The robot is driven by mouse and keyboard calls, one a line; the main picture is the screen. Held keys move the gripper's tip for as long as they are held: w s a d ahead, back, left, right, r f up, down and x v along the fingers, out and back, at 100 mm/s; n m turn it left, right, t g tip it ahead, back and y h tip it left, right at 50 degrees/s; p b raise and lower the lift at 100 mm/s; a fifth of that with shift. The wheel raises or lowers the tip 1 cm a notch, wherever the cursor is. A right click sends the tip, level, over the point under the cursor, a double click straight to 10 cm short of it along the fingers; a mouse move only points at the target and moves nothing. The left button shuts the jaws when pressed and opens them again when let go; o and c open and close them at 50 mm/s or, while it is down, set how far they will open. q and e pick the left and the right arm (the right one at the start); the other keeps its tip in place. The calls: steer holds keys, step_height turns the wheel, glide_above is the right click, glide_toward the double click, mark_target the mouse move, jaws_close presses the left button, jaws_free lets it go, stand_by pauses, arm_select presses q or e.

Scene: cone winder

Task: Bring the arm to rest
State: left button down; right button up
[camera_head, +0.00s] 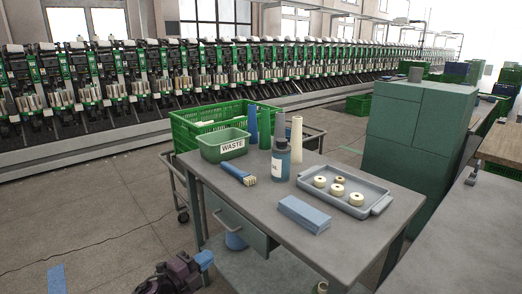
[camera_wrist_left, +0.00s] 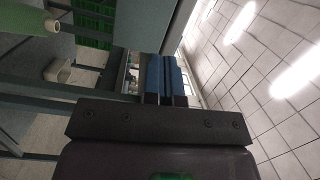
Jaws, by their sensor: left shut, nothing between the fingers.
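My left gripper (camera_head: 204,260) is low at the bottom of the head view, in front of the grey work table (camera_head: 330,250) and below its top. Its blue fingers are together and empty. They also show close together in the left wrist view (camera_wrist_left: 167,75), pointing away from the wrist. Part of my dark left arm shows behind the fingers in the head view. My right gripper is not in view.
The table holds a green waste bin (camera_head: 224,145), a brush (camera_head: 238,174), a bottle (camera_head: 281,160), a blue block (camera_head: 304,214) and a grey tray (camera_head: 381,208) with several rolls. A green crate (camera_head: 190,127) stands behind. Open floor (camera_head: 100,215) lies left.

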arm_select(q)
steer(key=s+a+r+n+t+y+p, duration=0.25)
steer(key=s+n+y, duration=0.5)
steer(key=n, duration=0.55)
steer(key=s+a+f+n+g+y+p, duration=0.1)
steer(key=s+a+f+n+g, duration=0.1)
steer(key=s, duration=0.9)
steer(key=s+a+f+n+g+y+p, duration=0.1)
steer(key=s+a+f+n+p, duration=0.1)
steer(key=s, duration=0.9)
steer(key=s+a+f+n+g+y+p, duration=0.2)
steer(key=s+a+f+n, duration=0.2)
steer(key=s, duration=0.7)
steer(key=shift+s+a+n+g, duration=0.35)
steer(key=shift+a+n, duration=0.05)
steer(key=shift+n, duration=0.5)
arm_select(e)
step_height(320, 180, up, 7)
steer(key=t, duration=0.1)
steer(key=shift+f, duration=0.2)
